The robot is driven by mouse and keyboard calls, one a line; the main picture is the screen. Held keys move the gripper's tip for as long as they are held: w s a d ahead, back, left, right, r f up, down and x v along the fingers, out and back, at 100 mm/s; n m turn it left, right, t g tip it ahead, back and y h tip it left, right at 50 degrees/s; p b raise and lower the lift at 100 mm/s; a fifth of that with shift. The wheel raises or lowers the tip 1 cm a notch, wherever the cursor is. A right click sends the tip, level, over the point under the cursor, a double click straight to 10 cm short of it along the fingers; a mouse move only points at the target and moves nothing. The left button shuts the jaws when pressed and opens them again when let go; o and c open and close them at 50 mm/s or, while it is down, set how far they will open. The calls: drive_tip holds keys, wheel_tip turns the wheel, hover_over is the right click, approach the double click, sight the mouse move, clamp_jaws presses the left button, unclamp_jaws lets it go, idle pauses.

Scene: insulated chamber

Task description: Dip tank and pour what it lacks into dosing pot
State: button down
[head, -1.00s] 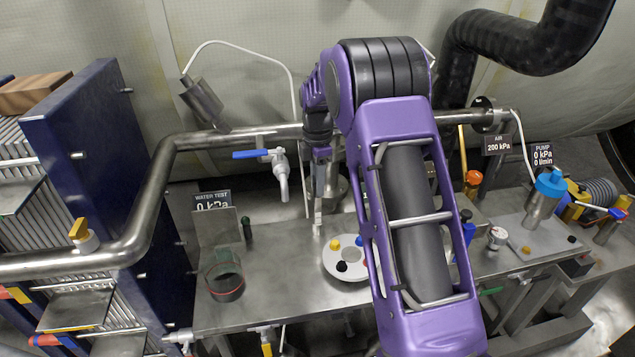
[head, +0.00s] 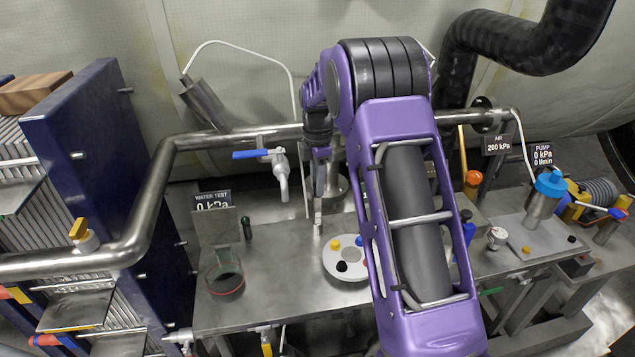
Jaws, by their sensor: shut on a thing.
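My gripper (head: 318,222) points down over the steel bench, left of the round white dish. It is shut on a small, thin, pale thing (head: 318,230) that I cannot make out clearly. A clear round vessel (head: 225,285) with a red ring and dark contents stands at the bench's left, apart from my gripper. A steel cylinder with a blue top (head: 545,197) stands at the right. I cannot tell for sure which of these is the tank or the dosing pot. My purple arm hides the middle of the bench.
The white dish (head: 338,272) holds yellow, black, blue and red knobs, partly behind my arm. A blue-handled tap (head: 279,165) hangs from the steel pipe (head: 225,140) behind. A "WATER TEST" display (head: 212,200) stands behind the vessel. The bench (head: 285,290) is clear between vessel and dish.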

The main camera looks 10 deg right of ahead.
sight(318, 223)
wheel_tip(318, 223, down, 10)
drive_tip(key=b, duration=0.4)
drive_tip(key=shift+s, duration=0.1)
drive_tip(key=c, duration=0.8)
unclamp_jaws()
drive_tip(key=shift+f, duration=0.1)
drive_tip(key=shift+o, duration=0.7)
wheel_tip(318, 223, up, 18)
drive_tip(key=shift+f+p, duration=0.2)
drive_tip(key=shift+p, duration=0.55)
